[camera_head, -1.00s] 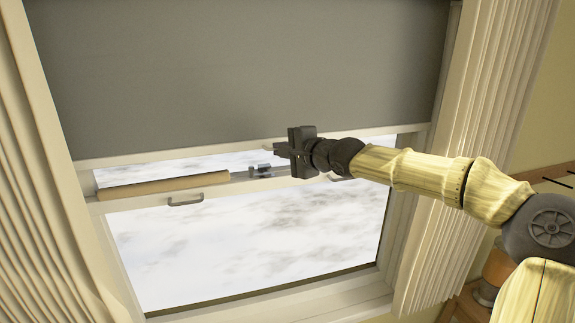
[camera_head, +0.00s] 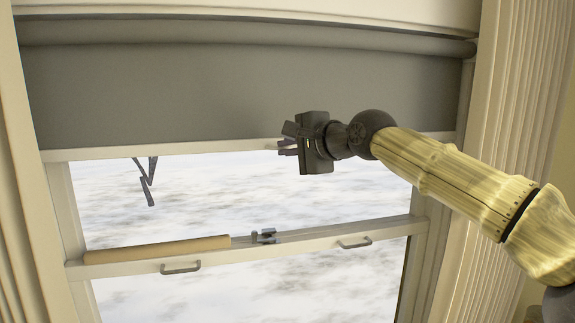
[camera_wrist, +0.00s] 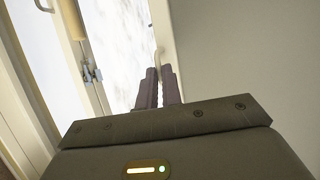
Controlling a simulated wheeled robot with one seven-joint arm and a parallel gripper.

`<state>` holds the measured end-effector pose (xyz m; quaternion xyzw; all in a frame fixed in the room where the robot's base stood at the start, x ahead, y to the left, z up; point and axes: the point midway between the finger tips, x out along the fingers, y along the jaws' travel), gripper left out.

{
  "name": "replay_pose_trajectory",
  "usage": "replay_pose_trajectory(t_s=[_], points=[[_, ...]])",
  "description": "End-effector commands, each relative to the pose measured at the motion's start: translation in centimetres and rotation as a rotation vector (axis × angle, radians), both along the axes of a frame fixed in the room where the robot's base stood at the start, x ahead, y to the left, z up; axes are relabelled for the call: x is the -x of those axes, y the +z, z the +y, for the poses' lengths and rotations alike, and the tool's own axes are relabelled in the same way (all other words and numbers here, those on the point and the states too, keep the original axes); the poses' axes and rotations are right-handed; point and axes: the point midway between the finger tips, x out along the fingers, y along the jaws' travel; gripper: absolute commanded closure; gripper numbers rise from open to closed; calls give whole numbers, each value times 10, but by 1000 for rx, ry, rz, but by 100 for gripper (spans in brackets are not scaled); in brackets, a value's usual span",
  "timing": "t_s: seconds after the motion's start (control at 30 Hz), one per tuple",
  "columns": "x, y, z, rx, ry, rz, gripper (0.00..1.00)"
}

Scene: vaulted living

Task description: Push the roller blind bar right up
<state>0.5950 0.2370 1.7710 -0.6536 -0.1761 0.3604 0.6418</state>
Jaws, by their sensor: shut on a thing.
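The grey roller blind (camera_head: 180,95) hangs partly down over the window, with its roller (camera_head: 240,34) at the top. Its pale bottom bar (camera_head: 200,149) is well above the window's middle rail and still some way below the roller. My gripper (camera_head: 284,141) is at the bar, right of its middle, reaching in from the right. In the wrist view the fingers (camera_wrist: 159,75) are close together, shut on a small pale pull at the edge of the bar (camera_wrist: 163,22). The fingers partly hide the pull.
The middle rail (camera_head: 330,239) carries a latch (camera_head: 264,236), two handles and a tan roll-like strip (camera_head: 160,248). A dark bracket-like piece (camera_head: 148,182) shows below the bar at left. Open glass lies between bar and rail.

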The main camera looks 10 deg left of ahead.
Motion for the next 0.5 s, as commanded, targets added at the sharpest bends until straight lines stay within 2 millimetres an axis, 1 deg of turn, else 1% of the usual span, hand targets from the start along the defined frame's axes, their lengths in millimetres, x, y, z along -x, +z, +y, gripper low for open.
replay_pose_trajectory(t_s=[0.03,0.4,0.43,0.5], points=[[-1,2,-2,1,-7,-4,100],[3,3,6,0,7,-1,100],[3,3,7,1,9,-2,89],[4,3,9,1,13,-1,76]])
